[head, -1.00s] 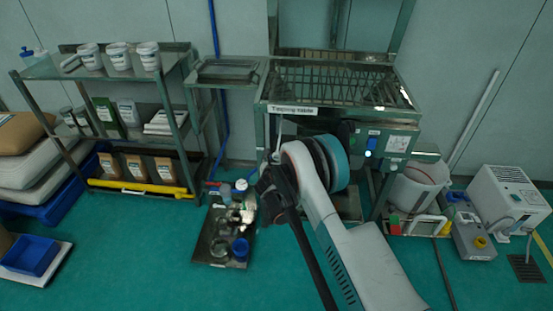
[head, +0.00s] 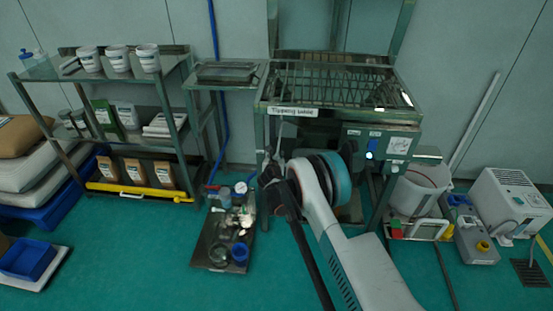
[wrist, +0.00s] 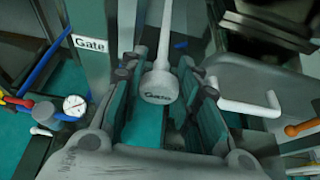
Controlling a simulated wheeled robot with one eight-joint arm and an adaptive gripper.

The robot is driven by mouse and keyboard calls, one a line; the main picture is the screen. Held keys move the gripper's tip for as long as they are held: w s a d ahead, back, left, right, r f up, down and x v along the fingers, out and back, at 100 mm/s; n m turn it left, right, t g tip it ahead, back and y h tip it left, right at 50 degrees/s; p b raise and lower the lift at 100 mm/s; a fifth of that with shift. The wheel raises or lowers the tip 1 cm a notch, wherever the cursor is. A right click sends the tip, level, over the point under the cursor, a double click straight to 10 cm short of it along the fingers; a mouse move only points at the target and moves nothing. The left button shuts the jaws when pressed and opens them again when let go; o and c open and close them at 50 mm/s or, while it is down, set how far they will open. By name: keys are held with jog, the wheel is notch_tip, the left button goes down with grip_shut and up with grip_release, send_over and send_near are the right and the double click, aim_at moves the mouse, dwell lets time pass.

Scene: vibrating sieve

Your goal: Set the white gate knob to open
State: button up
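The white gate knob (wrist: 158,88), marked "Gate", hangs from a pale stem in the middle of the wrist view. A "Gate" label (wrist: 90,44) is on the upright to its left. My gripper (wrist: 162,68) is open, with one finger on each side of the knob and visible gaps between them. In the head view my gripper (head: 271,178) is in front of the left leg of the tipping table (head: 264,122). The knob cannot be made out there, and the gripper's fingers are partly hidden by my arm.
A control box (head: 380,143) with a lit blue button is right of my wrist. A tray (head: 210,249) with bottles and a gauge stands on the floor below. A white bent handle (wrist: 246,106) is right of my fingers in the wrist view. Shelving (head: 180,125) stands left.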

jog(key=s, duration=0.7)
jog(key=shift+s+a, duration=0.1)
jog(key=shift+s, duration=0.3)
grip_shut()
jog(key=o, duration=1.2)
grip_release()
jog(key=v, duration=1.2)
jog(key=shift+a, duration=0.1)
